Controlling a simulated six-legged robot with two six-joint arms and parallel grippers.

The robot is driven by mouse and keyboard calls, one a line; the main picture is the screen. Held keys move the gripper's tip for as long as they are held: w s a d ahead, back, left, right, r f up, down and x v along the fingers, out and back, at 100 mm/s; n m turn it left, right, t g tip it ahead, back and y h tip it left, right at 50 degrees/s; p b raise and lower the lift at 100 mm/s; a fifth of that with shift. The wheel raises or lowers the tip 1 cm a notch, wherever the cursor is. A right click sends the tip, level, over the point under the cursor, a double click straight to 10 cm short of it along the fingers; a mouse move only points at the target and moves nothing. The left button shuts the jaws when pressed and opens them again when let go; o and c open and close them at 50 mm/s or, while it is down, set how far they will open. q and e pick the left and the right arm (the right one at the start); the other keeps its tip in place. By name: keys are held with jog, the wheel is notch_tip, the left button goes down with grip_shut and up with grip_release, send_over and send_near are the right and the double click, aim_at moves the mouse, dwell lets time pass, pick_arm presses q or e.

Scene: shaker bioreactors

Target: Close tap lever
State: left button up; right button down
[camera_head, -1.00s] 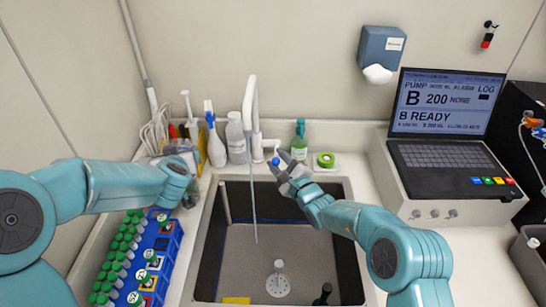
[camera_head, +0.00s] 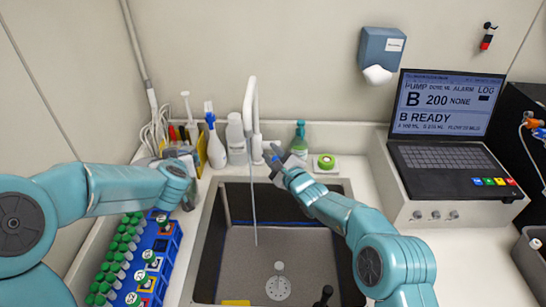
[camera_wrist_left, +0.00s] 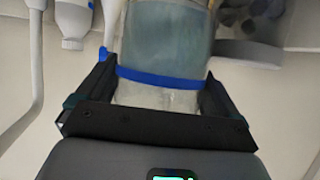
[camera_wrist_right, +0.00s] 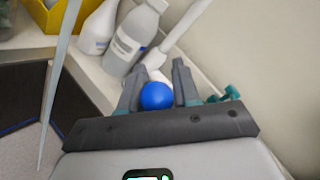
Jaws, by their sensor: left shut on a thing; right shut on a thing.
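The white tap (camera_head: 250,105) stands at the back edge of the sink (camera_head: 212,235). A thin pale strand runs from its spout down into the sink; I cannot tell if it is water. My right gripper (camera_head: 279,158) is at the tap's right side. In the right wrist view, the lever's blue ball knob (camera_wrist_right: 157,96) sits between the right fingers (camera_wrist_right: 157,90), which are shut on it. My left gripper (camera_head: 182,155) is left of the tap, behind the sink's left corner. In the left wrist view it is shut on a clear vessel with a blue band (camera_wrist_left: 165,78).
Bottles (camera_head: 236,138) and brushes stand left of the tap. A blue rack (camera_head: 160,255) of green-capped tubes lies left of the sink. A laptop (camera_head: 450,150) stands right.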

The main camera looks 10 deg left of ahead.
pick_arm(q)
jog(key=shift+w+f, duration=0.2)
jog(key=shift+f, duration=0.2)
jog(key=shift+r, duration=0.2)
pick_arm(e)
jog(key=shift+w+r+m+g+h, duration=0.4)
jog(key=shift+w+r, duration=0.15)
jog(key=shift+r, duration=0.25)
